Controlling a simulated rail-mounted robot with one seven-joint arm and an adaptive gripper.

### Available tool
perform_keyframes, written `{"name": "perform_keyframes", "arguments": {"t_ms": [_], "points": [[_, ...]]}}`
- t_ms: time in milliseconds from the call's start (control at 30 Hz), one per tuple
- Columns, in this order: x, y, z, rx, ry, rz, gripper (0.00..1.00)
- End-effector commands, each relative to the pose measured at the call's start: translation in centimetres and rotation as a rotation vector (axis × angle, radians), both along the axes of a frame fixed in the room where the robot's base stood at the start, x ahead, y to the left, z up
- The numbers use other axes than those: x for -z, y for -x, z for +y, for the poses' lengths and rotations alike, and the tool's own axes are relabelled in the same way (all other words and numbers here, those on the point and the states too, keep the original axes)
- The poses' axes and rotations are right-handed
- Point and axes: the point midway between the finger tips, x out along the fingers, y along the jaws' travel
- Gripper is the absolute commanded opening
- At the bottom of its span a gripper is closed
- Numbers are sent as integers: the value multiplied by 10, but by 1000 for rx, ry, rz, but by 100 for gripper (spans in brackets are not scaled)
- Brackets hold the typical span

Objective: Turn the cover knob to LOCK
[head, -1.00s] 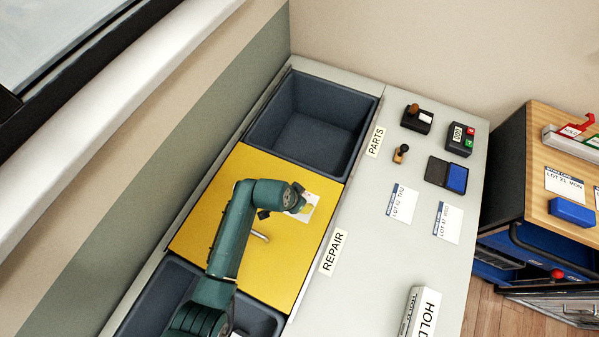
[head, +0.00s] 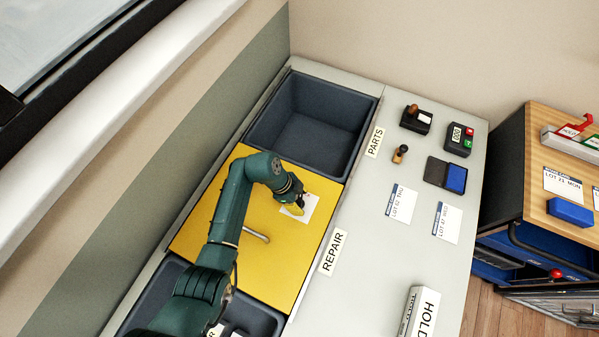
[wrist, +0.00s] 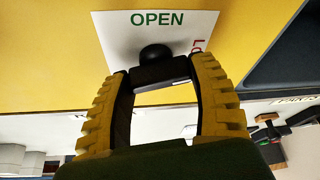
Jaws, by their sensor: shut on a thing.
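The yellow cover (head: 205,215) lies over a bin in the counter and carries a white plate (head: 311,208). In the wrist view the plate (wrist: 112,35) reads OPEN in green, with part of a red word at its right edge. The dark cover knob (wrist: 155,54) stands on the plate. My gripper (wrist: 163,74) has its two yellow fingers closed around the knob's dark bar; in the head view the gripper (head: 295,208) is at the plate and hides the knob. I cannot tell which way the knob points.
A metal handle (head: 256,235) stands on the cover near my arm. The open PARTS bin (head: 310,135) is beyond it; another dark bin (head: 262,318) is nearer. Stamps, cards and a HOLD block (head: 420,312) are on the counter at right.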

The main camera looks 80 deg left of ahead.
Motion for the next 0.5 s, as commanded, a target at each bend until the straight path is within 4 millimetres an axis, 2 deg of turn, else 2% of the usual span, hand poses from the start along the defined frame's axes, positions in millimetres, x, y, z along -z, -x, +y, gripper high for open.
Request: {"name": "perform_keyframes", "arguments": {"t_ms": [200, 500], "points": [[1, 0, 0, 157, 1, 0, 25], [1, -1, 0, 283, -1, 0, 25]]}}
